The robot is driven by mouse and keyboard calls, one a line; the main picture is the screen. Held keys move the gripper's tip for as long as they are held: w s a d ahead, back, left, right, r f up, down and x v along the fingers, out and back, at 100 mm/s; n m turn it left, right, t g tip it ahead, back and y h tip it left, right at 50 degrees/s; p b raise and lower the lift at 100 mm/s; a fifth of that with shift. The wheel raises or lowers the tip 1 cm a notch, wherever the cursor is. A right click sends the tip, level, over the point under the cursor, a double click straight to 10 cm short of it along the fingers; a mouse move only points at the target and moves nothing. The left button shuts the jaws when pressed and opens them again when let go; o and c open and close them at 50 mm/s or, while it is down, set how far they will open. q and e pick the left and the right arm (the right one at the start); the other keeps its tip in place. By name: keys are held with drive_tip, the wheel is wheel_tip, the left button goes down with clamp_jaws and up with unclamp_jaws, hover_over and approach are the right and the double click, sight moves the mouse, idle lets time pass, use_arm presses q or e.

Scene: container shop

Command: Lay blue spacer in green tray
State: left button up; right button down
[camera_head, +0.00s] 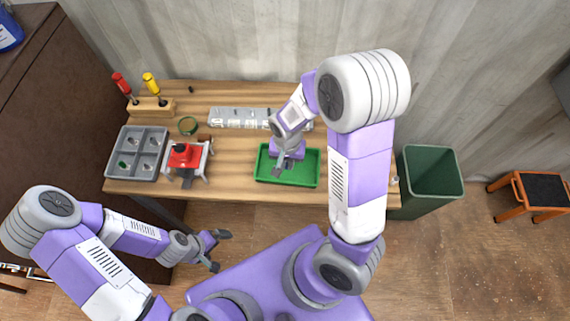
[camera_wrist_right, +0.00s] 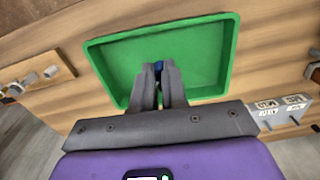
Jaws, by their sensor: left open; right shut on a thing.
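The green tray (camera_head: 305,181) lies on the wooden bench near its front edge, and it fills the upper middle of the right wrist view (camera_wrist_right: 205,50). My right gripper (camera_head: 281,168) is over the tray. In the right wrist view my right gripper (camera_wrist_right: 160,72) is shut on the blue spacer (camera_wrist_right: 158,67), of which only a small part shows between the fingertips. The tray floor looks empty around it. I cannot tell how high the spacer is above the floor. My left gripper (camera_head: 215,249) is open and empty, in front of the bench and away from the tray.
On the bench (camera_head: 230,191) are a grey compartment tray (camera_head: 137,153), a red vise-like fixture (camera_head: 185,157), a green ring (camera_head: 188,125), a screwdriver block (camera_head: 152,106) and a labelled grey bin row (camera_head: 238,118). A green waste bin (camera_head: 428,180) and an orange stool (camera_head: 536,191) stand to the right.

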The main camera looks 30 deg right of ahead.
sight(287, 175)
drive_tip(key=shift+f+b, duration=0.4)
drive_tip(key=shift+f, duration=2.45)
drive_tip(key=shift+f, duration=0.2)
drive_tip(key=c, duration=1.2)
unclamp_jaws()
drive_tip(key=shift+o, duration=0.2)
drive_tip(key=shift+r, duration=0.1)
drive_tip(key=shift+r, duration=0.25)
wheel_tip(287, 175, up, 12)
drive_tip(key=p, duration=0.2)
drive_tip(key=shift+f, duration=0.15)
